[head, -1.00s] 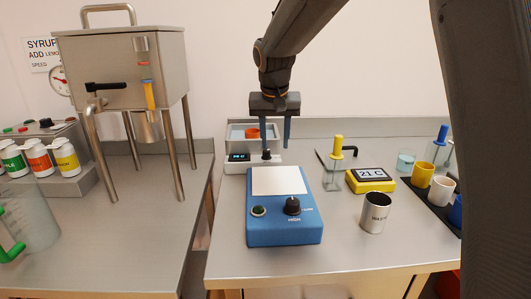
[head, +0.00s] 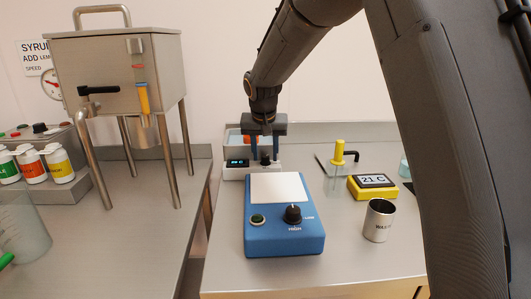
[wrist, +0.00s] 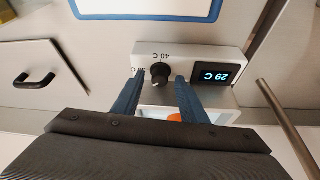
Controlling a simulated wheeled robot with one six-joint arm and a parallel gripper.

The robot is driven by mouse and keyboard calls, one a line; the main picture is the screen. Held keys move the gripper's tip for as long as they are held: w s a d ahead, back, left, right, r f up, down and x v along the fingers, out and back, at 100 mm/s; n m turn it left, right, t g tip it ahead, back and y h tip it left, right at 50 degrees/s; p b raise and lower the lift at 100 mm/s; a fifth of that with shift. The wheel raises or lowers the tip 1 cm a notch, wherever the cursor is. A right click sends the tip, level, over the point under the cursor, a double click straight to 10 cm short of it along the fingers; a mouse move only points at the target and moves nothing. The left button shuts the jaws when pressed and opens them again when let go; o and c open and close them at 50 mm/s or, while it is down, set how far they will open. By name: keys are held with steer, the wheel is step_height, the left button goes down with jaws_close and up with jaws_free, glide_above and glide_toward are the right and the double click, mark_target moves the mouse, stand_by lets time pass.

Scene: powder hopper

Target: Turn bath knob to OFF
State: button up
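The bath is a white unit (head: 236,173) at the back of the right bench, with a lit display; in the wrist view its front panel (wrist: 185,52) shows 29 C. Its black knob (wrist: 160,74) sits beside the display, with a 40 C mark near it and another label partly hidden by a finger. I cannot tell the exact pointer setting. My gripper (wrist: 157,86) is open, its two blue fingers on either side of the knob with visible gaps. In the head view my gripper (head: 264,152) points down over the knob (head: 265,159).
A blue hotplate (head: 284,239) with a white top stands in front of the bath. To its right are a metal cup (head: 379,221), a yellow 21 C meter (head: 372,187) and a yellow-handled tool (head: 338,152). A steel hopper (head: 115,72) stands on the left bench.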

jaws_close()
steer(key=shift+r+n+p, duration=0.1)
steer(key=shift+n+p, duration=0.2)
steer(key=shift+d+n+y+p, duration=0.15)
steer(key=shift+n+y+p, duration=0.55)
steer(key=shift+n, duration=0.5)
steer(key=shift+w+n+y, duration=0.1)
steer(key=shift+n+y, duration=0.4)
steer(key=shift+n, duration=0.9)
